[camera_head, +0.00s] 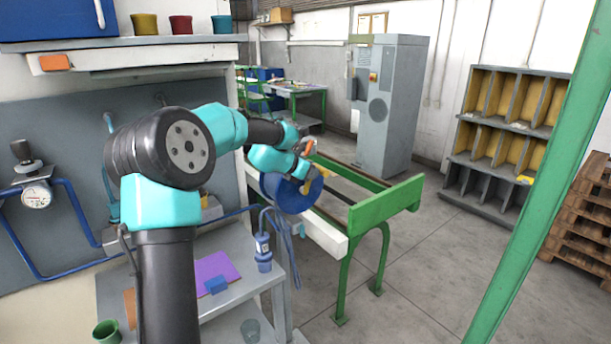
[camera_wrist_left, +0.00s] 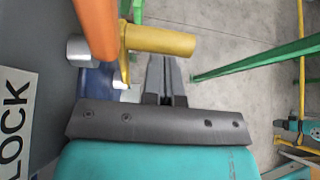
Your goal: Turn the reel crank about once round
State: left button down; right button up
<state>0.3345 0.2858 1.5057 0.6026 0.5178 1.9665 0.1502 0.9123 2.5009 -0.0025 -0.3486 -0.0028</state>
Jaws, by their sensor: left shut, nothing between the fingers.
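The blue reel (camera_head: 287,198) hangs at the end of the bench, beside the green frame. My right gripper is not in view.
A green-legged frame (camera_head: 385,205) stands right of the reel. A bench (camera_head: 225,300) with a purple sheet and a blue bottle (camera_head: 263,252) is below my left arm. A grey cabinet (camera_head: 390,105) stands behind.

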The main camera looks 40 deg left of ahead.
pick_arm(q)
jog(key=shift+w+d, duration=0.15)
jog(key=shift+w, duration=0.4)
jog(key=f+v, duration=0.1)
jog(key=v, duration=1.2)
jog(key=shift+s, duration=0.4)
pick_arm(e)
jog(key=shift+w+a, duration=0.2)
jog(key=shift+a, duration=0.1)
